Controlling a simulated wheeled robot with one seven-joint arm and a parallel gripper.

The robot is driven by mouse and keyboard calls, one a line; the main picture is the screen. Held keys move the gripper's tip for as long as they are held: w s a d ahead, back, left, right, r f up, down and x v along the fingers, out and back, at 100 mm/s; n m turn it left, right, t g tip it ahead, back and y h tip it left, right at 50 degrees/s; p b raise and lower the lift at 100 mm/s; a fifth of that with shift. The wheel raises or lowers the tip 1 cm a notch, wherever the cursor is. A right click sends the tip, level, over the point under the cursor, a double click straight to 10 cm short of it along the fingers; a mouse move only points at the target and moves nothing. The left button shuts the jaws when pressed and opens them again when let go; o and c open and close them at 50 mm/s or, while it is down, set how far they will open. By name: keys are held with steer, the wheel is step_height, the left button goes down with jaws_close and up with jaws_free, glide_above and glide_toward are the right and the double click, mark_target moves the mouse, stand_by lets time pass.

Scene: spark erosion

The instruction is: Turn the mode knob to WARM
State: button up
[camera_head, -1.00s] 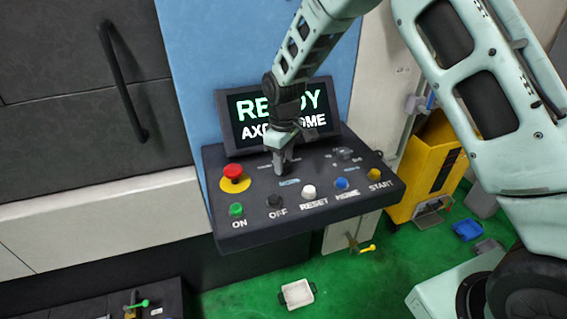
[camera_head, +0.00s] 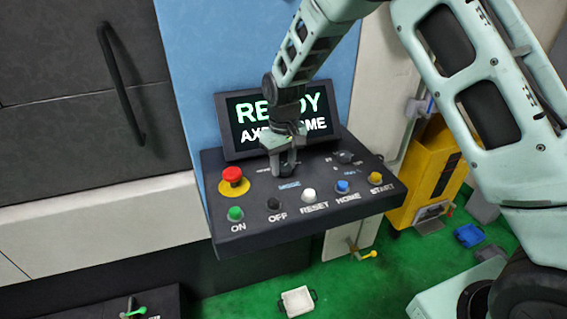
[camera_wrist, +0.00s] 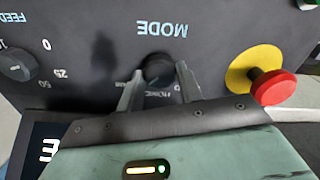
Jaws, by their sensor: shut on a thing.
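The dark round mode knob (camera_wrist: 158,68) sits on the sloping black control panel (camera_head: 230,226), beside the printed word MODE. In the wrist view my gripper (camera_wrist: 158,80) has one finger on each side of the knob and is shut on it. Small position labels around the knob are partly covered by the fingers, and I cannot read where its pointer stands. In the head view my gripper (camera_head: 284,170) reaches down onto the panel just above the MODE label and hides the knob.
A red emergency button (camera_head: 232,175) on a yellow disc stands left of my gripper. A row of buttons, including the white RESET button (camera_head: 308,195), lines the panel's front. The feed knob (camera_head: 345,157) is to the right. A screen (camera_head: 240,120) stands behind, partly hidden by my arm.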

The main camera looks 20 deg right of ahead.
mark_target(283, 166)
steer(key=shift+w+r, duration=0.1)
steer(key=o, duration=1)
step_height(283, 166, up, 17)
steer(key=b, duration=0.4)
steer(key=shift+r, duration=0.2)
